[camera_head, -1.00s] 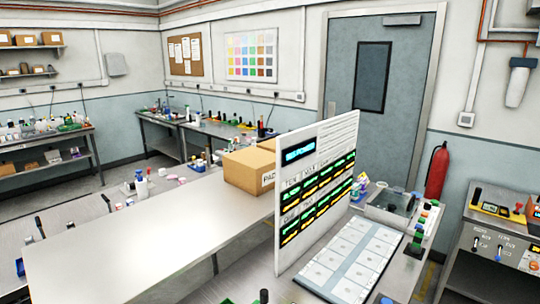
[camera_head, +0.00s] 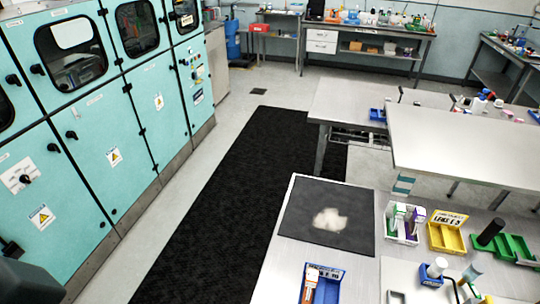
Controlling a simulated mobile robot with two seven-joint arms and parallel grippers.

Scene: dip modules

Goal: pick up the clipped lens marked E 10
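No lens marked E 10 can be made out; any small lettering is too small to read. On the near bench (camera_head: 262,285) at the lower right are small bins that hold parts. A blue bin (camera_head: 327,288) with a white and orange-brown piece in it stands at the front. A white bin (camera_head: 401,239) with green and purple pieces stands behind it to the right. A yellow bin (camera_head: 446,238) with a lettered back panel is beside that. Neither of my grippers shows in the head view.
A dark mat (camera_head: 300,218) with a pale crumpled patch lies on the bench. Green bins (camera_head: 519,250) with a black cylinder (camera_head: 491,232) sit at the right. A long black floor mat (camera_head: 225,190) runs beside teal cabinets (camera_head: 110,140). Another bench (camera_head: 460,150) stands behind.

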